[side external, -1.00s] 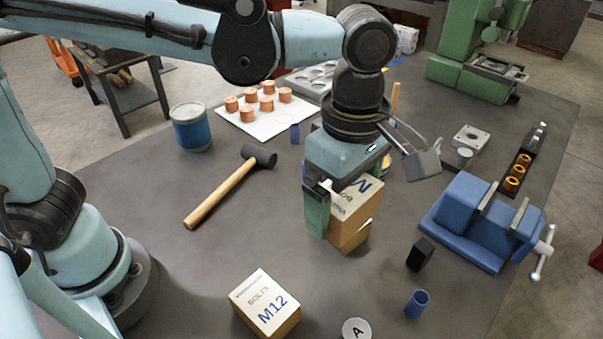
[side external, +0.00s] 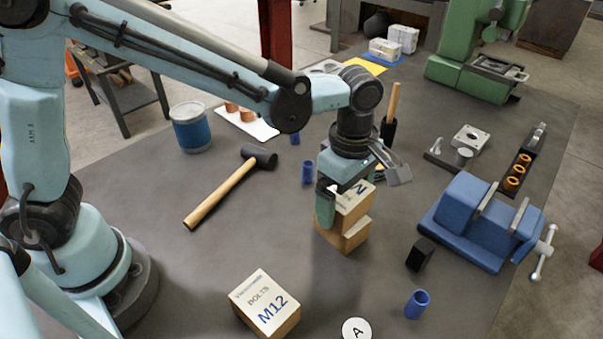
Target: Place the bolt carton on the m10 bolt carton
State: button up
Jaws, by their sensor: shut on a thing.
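My gripper (side external: 344,199) is shut on a tan bolt carton (side external: 354,202) with a white label, of which a large blue letter shows. The gripper body hides much of its top. A third carton (side external: 267,303), labelled BOLTS M12, stands apart at the front left.
A blue vise (side external: 485,222), black block (side external: 420,254) and blue cylinder (side external: 416,304) are to the right. A white round piece marked A (side external: 356,329) is at the front. Bench between mallet and M12 carton is clear.

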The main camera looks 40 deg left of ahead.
jog(key=shift+f, duration=0.15)
jog(key=o, duration=1)
jog(key=shift+o, duration=0.2)
notch_tip(320, 180, up, 12)
jog(key=shift+f, duration=0.15)
jog(key=s+a+f+m+t, duration=0.2)
jog(key=s+a+m+t, duration=0.1)
jog(key=a+m, duration=0.6)
jog(key=s+a+f+m+t, duration=0.2)
jog(key=s+a+m+t, duration=0.2)
jog(key=a+m, duration=0.5)
jog(key=shift+a+f, duration=0.25)
jog(key=shift+a, duration=0.25)
